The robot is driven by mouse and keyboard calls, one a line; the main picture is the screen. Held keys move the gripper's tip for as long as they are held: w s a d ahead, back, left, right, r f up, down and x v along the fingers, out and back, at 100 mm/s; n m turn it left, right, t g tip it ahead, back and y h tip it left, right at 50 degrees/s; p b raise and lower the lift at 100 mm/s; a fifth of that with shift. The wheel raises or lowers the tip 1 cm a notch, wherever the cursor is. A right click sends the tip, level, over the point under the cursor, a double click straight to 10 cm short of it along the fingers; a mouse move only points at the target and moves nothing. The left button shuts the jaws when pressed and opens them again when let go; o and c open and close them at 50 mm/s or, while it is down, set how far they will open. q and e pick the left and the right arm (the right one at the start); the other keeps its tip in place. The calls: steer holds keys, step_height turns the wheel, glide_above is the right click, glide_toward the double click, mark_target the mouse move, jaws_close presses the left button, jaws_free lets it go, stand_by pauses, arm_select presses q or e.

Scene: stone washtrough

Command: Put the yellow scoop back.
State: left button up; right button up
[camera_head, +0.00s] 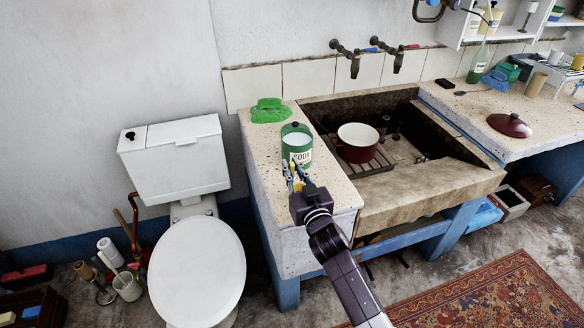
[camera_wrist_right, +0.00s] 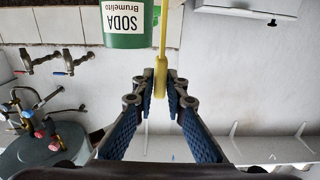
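The yellow scoop (camera_wrist_right: 161,72) has its handle end between the fingertips of my right gripper (camera_wrist_right: 161,84) in the wrist view. The fingers converge closely on both sides of it, and the gripper appears shut on it. The rest of the scoop runs out of the top of that view. A green tin labelled SODA (camera_head: 297,150) stands upright on the left stone counter; it also shows upside down in the wrist view (camera_wrist_right: 124,22). In the head view my right gripper (camera_head: 294,178) is at the near side of the tin. My left gripper is not in view.
A green cloth (camera_head: 268,111) lies behind the tin on the counter. The stone basin (camera_head: 430,207) to the right holds a dark red pot (camera_head: 357,150) on a wooden rack. A toilet (camera_head: 197,270) stands at the left. Taps (camera_head: 346,55) stick out above the basin.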

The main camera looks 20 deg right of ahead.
steer(key=shift+o, duration=1.4)
steer(key=shift+r, duration=0.15)
steer(key=s, duration=1.2)
steer(key=shift+d+b, duration=0.2)
steer(key=shift+b, duration=0.2)
